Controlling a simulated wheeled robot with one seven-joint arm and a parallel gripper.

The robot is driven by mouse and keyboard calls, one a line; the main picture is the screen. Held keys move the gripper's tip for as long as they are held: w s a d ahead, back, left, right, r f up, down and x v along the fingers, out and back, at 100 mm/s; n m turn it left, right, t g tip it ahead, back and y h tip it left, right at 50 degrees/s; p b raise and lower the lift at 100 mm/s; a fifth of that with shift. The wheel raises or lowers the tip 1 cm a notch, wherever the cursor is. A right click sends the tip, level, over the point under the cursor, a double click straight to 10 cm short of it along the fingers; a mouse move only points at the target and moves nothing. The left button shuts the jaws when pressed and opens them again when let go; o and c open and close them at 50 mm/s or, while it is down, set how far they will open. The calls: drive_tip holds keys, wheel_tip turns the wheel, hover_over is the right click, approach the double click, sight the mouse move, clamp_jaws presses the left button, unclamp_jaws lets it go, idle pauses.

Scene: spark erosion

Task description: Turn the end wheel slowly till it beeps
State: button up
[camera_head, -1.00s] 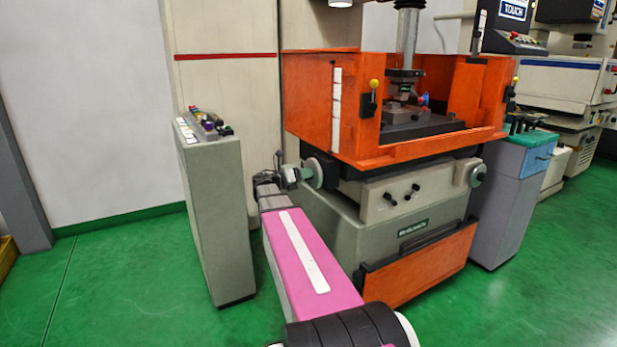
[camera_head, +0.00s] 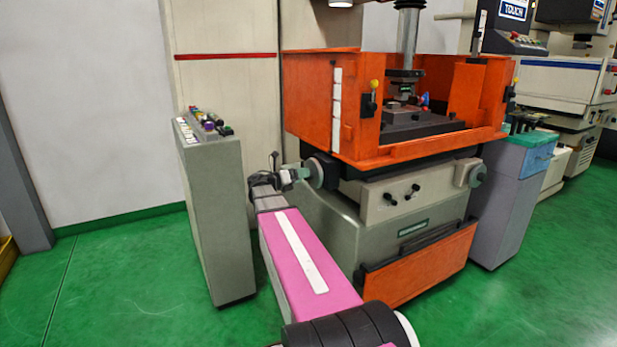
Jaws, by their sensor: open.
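The end wheel (camera_head: 315,174) is a grey disc on the left end of the machine's table, below the orange tank (camera_head: 330,110). My gripper (camera_head: 291,176) is just left of the wheel, with its jaws towards the wheel's face. It is open. A small dark upright piece stands beside the gripper; I cannot tell whether it belongs to the wheel or to my gripper. Whether the jaws touch the wheel is too small to tell. My pink arm reaches up to it from the bottom of the picture.
A grey control cabinet (camera_head: 217,215) with coloured buttons stands close on the left of my arm. A second handwheel (camera_head: 477,176) is on the machine's right front. A grey-blue cabinet (camera_head: 505,200) stands further right. Green floor (camera_head: 120,285) is clear at left.

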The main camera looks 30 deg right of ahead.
drive_tip(key=a, duration=0.9)
drive_tip(key=shift+s, duration=0.15)
idle(0.4)
idle(0.4)
